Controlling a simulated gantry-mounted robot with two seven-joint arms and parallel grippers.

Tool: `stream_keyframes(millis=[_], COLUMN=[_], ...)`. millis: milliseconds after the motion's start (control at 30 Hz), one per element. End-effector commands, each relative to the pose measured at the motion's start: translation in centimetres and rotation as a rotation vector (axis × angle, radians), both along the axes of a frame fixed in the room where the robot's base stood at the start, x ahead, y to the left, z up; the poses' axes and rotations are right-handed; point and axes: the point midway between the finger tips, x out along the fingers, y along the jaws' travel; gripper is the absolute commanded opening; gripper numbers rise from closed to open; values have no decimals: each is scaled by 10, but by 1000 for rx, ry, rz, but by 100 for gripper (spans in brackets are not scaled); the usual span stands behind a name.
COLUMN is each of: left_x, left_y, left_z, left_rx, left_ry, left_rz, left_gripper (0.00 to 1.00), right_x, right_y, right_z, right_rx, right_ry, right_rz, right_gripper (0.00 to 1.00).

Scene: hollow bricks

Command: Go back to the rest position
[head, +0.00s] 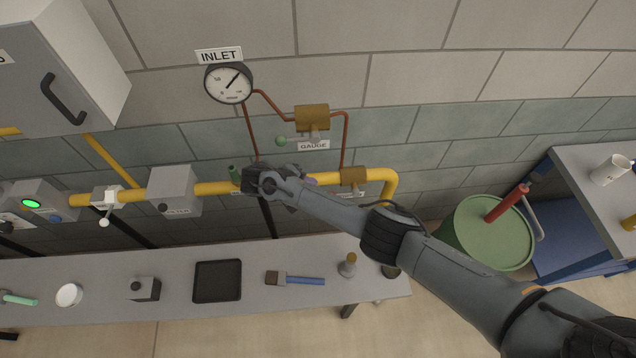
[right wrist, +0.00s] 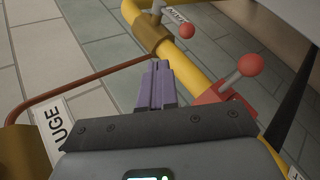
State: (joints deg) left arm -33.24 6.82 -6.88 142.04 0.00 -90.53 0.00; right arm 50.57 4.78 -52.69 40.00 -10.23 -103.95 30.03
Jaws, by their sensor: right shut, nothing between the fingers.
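My right arm reaches in from the lower right in the head view. Its right gripper (head: 262,181) is in front of the yellow pipe (head: 216,188), below the gauge valve (head: 312,118). In the right wrist view the purple fingers (right wrist: 158,84) are shut together and hold nothing. Behind them are a thin copper pipe (right wrist: 85,87) and a red valve (right wrist: 220,110) with a red-knobbed lever. Whether the fingers touch anything behind cannot be told. My left gripper is not in view.
A bench (head: 325,260) below the pipe carries a black tray (head: 217,281), a brush (head: 294,279) and small parts. A green drum (head: 487,233) and a blue-framed table (head: 590,160) stand at right. A grey cabinet (head: 60,65) hangs upper left. The brick wall is open above.

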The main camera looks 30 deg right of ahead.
Motion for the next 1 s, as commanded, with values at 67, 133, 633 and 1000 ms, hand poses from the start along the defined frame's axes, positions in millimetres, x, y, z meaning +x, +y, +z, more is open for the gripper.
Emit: stream_keyframes(millis=[67,133,633,1000], left_x=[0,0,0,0], left_y=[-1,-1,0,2], left_z=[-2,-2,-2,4], left_rx=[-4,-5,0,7], left_ry=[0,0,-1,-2], left_rz=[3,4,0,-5], left_gripper=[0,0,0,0], right_x=[0,0,0,-82], right_y=[5,7,8,5], right_z=[3,5,5,-84], right_rx=[0,0,0,6], right_ry=[0,0,1,176], right_rz=[0,0,0,-11], right_gripper=[0,0,0,0])
